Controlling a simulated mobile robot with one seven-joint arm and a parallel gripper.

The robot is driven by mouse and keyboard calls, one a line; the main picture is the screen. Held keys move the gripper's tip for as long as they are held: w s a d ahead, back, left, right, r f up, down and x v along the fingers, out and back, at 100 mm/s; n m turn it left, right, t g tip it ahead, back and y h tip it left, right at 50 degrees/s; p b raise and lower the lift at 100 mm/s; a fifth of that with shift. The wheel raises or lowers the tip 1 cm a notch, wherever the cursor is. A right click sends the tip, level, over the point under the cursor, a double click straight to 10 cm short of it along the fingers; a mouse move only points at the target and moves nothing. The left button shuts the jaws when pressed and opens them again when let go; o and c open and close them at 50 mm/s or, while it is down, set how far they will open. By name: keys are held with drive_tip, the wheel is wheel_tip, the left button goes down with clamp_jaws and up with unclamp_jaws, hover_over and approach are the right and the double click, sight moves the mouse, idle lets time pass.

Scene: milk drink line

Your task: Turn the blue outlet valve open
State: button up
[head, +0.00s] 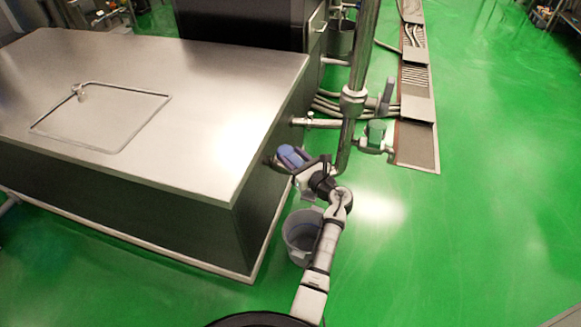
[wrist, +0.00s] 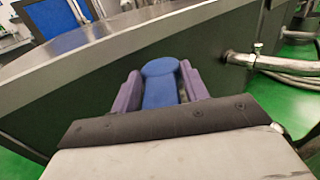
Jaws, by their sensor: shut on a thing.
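The blue outlet valve handle (wrist: 161,86) shows in the wrist view between the two purple fingers of my gripper (wrist: 160,88). The fingers lie along both sides of the handle, and my gripper is shut on it. In the head view the blue handle (head: 291,155) is small at the right side of the steel tank (head: 230,150), with my gripper (head: 300,162) at it. The valve body behind the handle is mostly hidden, so I cannot tell its exact angle.
A grey bucket (head: 300,232) stands on the green floor below my arm, beside the tank. A vertical steel pipe (head: 359,70) and a green valve (head: 377,133) are just right of my gripper. Hoses (wrist: 285,66) run at the right. The floor farther right is clear.

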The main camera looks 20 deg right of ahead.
drive_tip(key=n+y+b, duration=0.1)
drive_tip(key=g+y+b, duration=0.1)
drive_tip(key=b, duration=0.1)
drive_tip(key=d+n+y+b, duration=0.1)
drive_tip(key=b, duration=0.1)
drive_tip(key=shift+w+f+n+g+y, duration=0.3)
drive_tip(key=shift+f+g, duration=0.1)
drive_tip(key=n+g+y+b, duration=0.1)
drive_tip(key=b, duration=0.1)
drive_tip(key=g+y+b, duration=0.1)
drive_tip(key=b, duration=0.1)
drive_tip(key=n+y+b, duration=0.1)
drive_tip(key=b, duration=0.1)
drive_tip(key=shift+w+d+n+g, duration=0.3)
drive_tip(key=shift+d+g, duration=0.05)
drive_tip(key=shift+g, duration=0.05)
drive_tip(key=g+y+b, duration=0.1)
drive_tip(key=b, duration=0.1)
drive_tip(key=n+b, duration=0.1)
drive_tip(key=b, duration=0.1)
drive_tip(key=shift+w+d+r+n+g+y, duration=0.1)
drive_tip(key=shift+w+r+n+g+y, duration=0.1)
drive_tip(key=shift+r+n+g+y, duration=0.15)
drive_tip(key=shift+g, duration=0.25)
drive_tip(key=shift+w+r+b, duration=0.1)
drive_tip(key=shift+b, duration=0.35)
drive_tip(key=o, duration=1.2)
drive_tip(key=shift+c, duration=0.2)
drive_tip(key=shift+p, duration=0.4)
